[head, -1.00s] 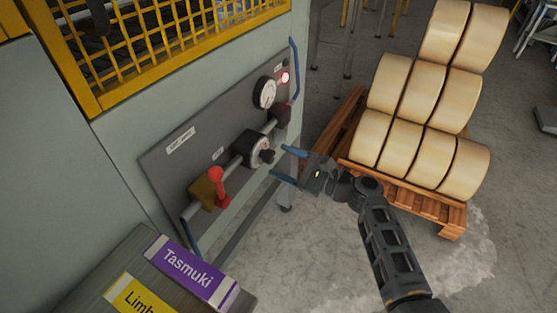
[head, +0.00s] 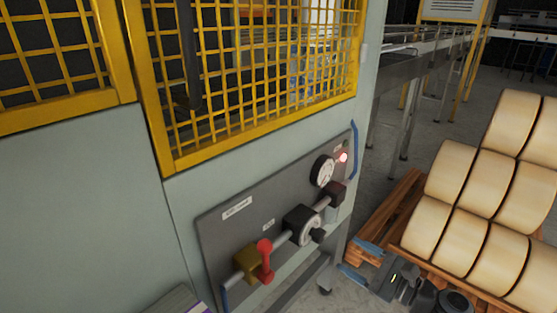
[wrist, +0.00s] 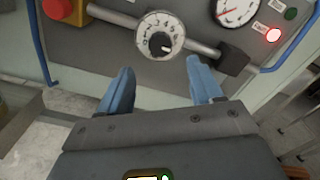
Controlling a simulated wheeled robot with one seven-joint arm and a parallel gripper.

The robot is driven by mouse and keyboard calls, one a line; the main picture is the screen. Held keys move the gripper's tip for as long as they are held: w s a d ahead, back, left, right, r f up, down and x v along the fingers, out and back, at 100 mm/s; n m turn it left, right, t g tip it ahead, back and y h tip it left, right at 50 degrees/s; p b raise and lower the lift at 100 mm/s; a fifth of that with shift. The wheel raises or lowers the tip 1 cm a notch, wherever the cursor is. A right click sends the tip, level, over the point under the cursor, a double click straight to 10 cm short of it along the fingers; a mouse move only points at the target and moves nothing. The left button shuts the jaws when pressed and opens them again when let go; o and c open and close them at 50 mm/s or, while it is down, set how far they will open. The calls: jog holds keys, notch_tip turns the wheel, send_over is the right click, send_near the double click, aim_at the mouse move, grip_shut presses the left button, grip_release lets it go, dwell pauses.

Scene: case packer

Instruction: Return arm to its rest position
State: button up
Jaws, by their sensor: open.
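My gripper (head: 357,262) is open and empty at the lower right of the head view, in front of the pallet and to the right of the control panel (head: 222,233). In the wrist view its two blue fingers (wrist: 160,88) are spread apart, with nothing between them. The panel's numbered dial (wrist: 160,38) shows beyond the fingers, apart from them. Most of my arm is out of the head view.
A yellow mesh guard (head: 262,142) stands above.

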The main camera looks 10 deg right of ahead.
jog(key=s+f+n+g+h, duration=0.1)
jog(key=s+f+n+h, duration=0.25)
jog(key=s, duration=0.55)
jog(key=s+a+f+n+g+h, duration=0.1)
jog(key=s+f+n+h, duration=0.25)
jog(key=s, duration=0.55)
jog(key=s+f+n+g+h, duration=0.15)
jog(key=s+f, duration=0.25)
jog(key=s, duration=0.5)
jog(key=s+a+r+n+t+h, duration=0.1)
jog(key=s+a+r+n+t, duration=0.1)
jog(key=s+r+n, duration=0.5)
jog(key=s+a+r+n+t+h, duration=0.1)
jog(key=s+r+n, duration=0.6)
jog(key=r, duration=0.8)
jog(key=shift+s+a+r+t, duration=0.2)
jog(key=shift+s+a+t, duration=0.25)
jog(key=shift+s+a, duration=0.3)
jog(key=shift+c, duration=0.3)
